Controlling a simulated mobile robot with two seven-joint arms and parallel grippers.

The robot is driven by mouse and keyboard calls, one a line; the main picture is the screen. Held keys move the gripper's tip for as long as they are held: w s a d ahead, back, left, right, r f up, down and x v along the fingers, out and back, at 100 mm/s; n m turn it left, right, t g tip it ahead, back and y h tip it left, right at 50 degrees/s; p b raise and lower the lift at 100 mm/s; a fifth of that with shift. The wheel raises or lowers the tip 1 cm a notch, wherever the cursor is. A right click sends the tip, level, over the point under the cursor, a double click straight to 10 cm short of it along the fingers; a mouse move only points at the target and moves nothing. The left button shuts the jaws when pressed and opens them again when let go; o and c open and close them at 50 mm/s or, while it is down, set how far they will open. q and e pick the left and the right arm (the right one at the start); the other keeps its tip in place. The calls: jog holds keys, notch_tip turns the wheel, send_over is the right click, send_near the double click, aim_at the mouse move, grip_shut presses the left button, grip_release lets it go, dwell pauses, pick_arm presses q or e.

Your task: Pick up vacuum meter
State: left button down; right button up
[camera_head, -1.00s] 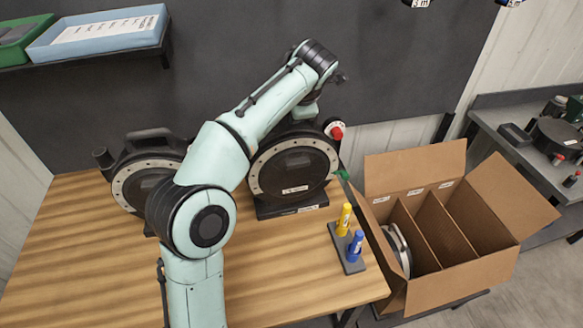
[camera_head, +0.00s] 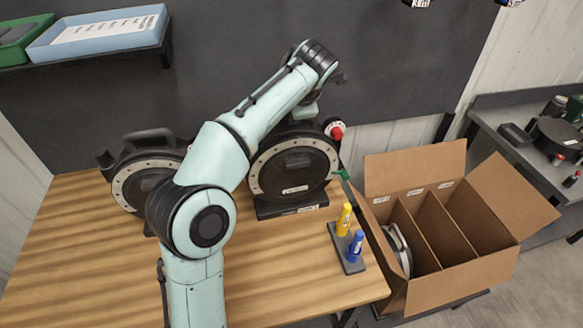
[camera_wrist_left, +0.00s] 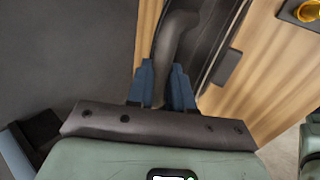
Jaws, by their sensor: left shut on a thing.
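Two black vacuum meters with pale, bolted round rims stand on the wooden table. One, with a red knob, is at the centre (camera_head: 296,168); the other, on the left (camera_head: 135,187), is partly behind my left arm. In the left wrist view, the blue fingers of my left gripper (camera_wrist_left: 161,78) are shut around the dark curved handle (camera_wrist_left: 176,38) of the centre meter. In the head view the fingers are hidden behind my wrist, above that meter. The centre meter is upright at its dark base; I cannot tell whether it is lifted.
An open cardboard box (camera_head: 437,290) with dividers stands right of the table, with a round part (camera_head: 398,250) in its left compartment. A small stand with yellow (camera_head: 344,220) and blue (camera_head: 356,243) markers is near the right table edge. A dark wall is close behind.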

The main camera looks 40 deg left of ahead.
pick_arm(q)
jog(key=r, duration=0.2)
jog(key=r+p, duration=0.1)
jog(key=r, duration=0.2)
jog(key=r+p, duration=0.1)
jog(key=r, duration=0.2)
jog(key=shift+w+r, duration=0.1)
jog(key=shift+w, duration=0.15)
jog(key=shift+r, duration=0.2)
jog(key=shift+s+r, duration=0.25)
jog(key=shift+r, duration=0.6)
pick_arm(e)
jog(key=w+r, duration=0.2)
jog(key=shift+w+r, duration=0.2)
jog(key=shift+w, duration=0.2)
